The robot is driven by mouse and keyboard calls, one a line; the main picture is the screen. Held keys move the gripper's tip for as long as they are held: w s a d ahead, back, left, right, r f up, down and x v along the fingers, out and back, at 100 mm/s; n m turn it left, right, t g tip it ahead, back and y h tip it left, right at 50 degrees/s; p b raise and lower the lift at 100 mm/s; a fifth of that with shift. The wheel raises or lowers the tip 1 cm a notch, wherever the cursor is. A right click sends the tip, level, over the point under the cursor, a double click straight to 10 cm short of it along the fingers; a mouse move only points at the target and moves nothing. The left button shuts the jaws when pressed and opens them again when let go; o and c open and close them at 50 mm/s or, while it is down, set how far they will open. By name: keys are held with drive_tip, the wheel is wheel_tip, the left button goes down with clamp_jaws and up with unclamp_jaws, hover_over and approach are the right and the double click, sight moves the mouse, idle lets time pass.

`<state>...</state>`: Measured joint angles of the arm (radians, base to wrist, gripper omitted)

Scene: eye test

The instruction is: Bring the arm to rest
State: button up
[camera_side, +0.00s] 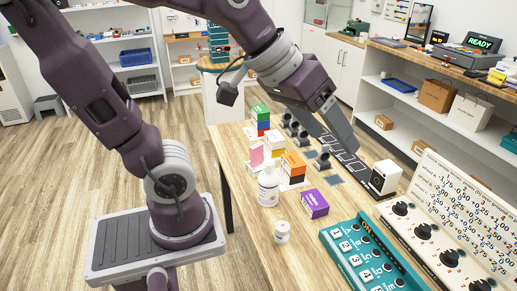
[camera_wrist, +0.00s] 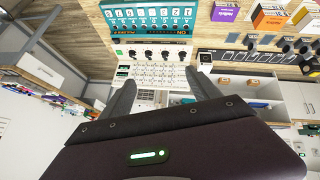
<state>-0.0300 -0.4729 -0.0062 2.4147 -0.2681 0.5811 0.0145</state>
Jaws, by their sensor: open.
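My gripper (camera_side: 343,138) is raised over the far right part of the wooden table, pointing down and to the right in the side view. In the wrist view, the two grey fingers of my gripper (camera_wrist: 160,80) stand well apart with nothing seen between them. I cannot tell how high the fingertips are above the table. The arm is bent and reaches out from its base at the left.
The table holds a teal button panel (camera_side: 362,262), a knob panel (camera_side: 425,238), a white box (camera_side: 385,177), a purple box (camera_side: 314,204), a white bottle (camera_side: 268,188), a small jar (camera_side: 282,232) and stacked boxes (camera_side: 293,165). A shelf unit (camera_side: 440,75) stands behind at right.

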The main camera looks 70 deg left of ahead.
drive_tip(key=s+a+f+m+g+y, duration=0.1)
drive_tip(key=s+a+f+m, duration=0.1)
drive_tip(key=s, duration=0.8)
drive_tip(key=shift+s+a+f+g+y, duration=0.3)
drive_tip(key=shift+s+a+f, duration=0.1)
drive_tip(key=shift+f, duration=0.25)
